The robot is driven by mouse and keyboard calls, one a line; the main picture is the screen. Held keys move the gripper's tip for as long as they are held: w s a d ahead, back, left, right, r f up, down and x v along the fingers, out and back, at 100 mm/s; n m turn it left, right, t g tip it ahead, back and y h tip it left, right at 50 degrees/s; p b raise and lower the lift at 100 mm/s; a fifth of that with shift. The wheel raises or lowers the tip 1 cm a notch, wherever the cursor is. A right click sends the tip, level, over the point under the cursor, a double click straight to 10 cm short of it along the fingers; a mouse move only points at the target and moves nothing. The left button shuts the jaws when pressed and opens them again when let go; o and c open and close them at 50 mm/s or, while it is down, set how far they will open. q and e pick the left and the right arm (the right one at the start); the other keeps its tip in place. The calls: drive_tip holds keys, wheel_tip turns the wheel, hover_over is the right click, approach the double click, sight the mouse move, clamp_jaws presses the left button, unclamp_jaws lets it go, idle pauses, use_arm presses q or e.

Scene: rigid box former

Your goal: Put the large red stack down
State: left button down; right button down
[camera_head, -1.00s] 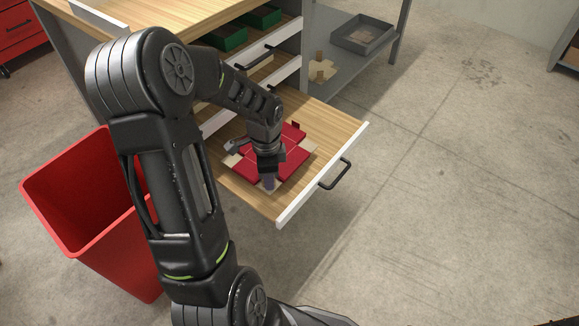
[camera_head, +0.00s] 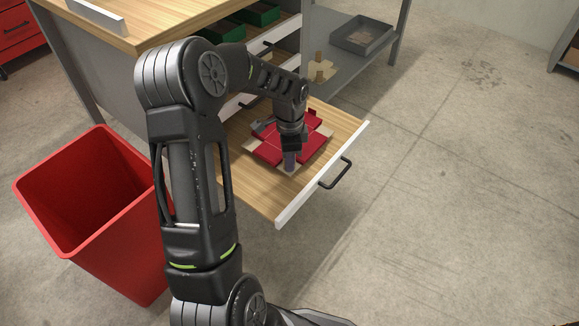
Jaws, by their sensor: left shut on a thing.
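The large red stack (camera_head: 266,154) is a pile of flat red cross-shaped pieces with pale corners showing. My right gripper is not in view.
The drawer's white front (camera_head: 322,174) has a black handle (camera_head: 336,173). A red bin (camera_head: 110,225) stands on the left. Above are green trays (camera_head: 262,14) and a worktop (camera_head: 150,20). A shelf at the back holds a grey tray (camera_head: 362,35). The floor to the right is clear.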

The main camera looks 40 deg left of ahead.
use_arm(q)
drive_tip(key=shift+f, duration=1.05)
drive_tip(key=c, duration=2.1)
unclamp_jaws()
drive_tip(key=shift+f+b, duration=0.1)
drive_tip(key=shift+b, duration=0.2)
drive_tip(key=o, duration=0.5)
wheel_tip(320, 180, up, 12)
drive_tip(key=p, duration=0.4)
drive_tip(key=shift+r, duration=0.2)
